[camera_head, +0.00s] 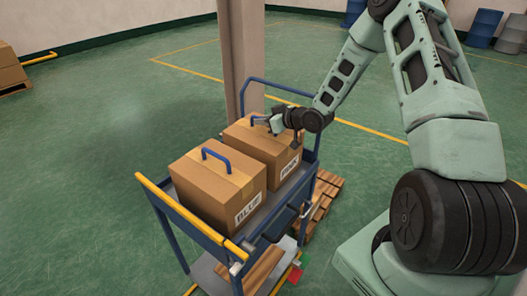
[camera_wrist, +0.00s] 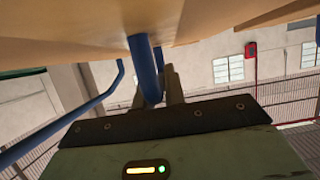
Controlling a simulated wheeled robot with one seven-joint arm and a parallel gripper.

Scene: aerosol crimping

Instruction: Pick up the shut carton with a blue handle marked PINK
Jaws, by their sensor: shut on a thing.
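The brown carton marked PINK (camera_head: 262,142) is shut and taped, and sits upright on the far half of the blue cart's top (camera_head: 280,198). My gripper (camera_head: 272,123) is at its top, shut on its blue handle (camera_head: 258,119). In the wrist view the handle (camera_wrist: 146,62) passes down by the fingers (camera_wrist: 172,85), with the carton's cardboard (camera_wrist: 90,45) filling the top of the picture. My fingers partly hide the handle in the head view. I cannot tell whether the carton is clear of the cart.
A second shut carton marked BLUE (camera_head: 212,185), with a blue handle, stands close beside it on the near half of the cart. A pillar (camera_head: 240,55) rises just behind the cart. A wooden pallet (camera_head: 326,190) lies to the right. Green floor (camera_head: 90,150) is open to the left.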

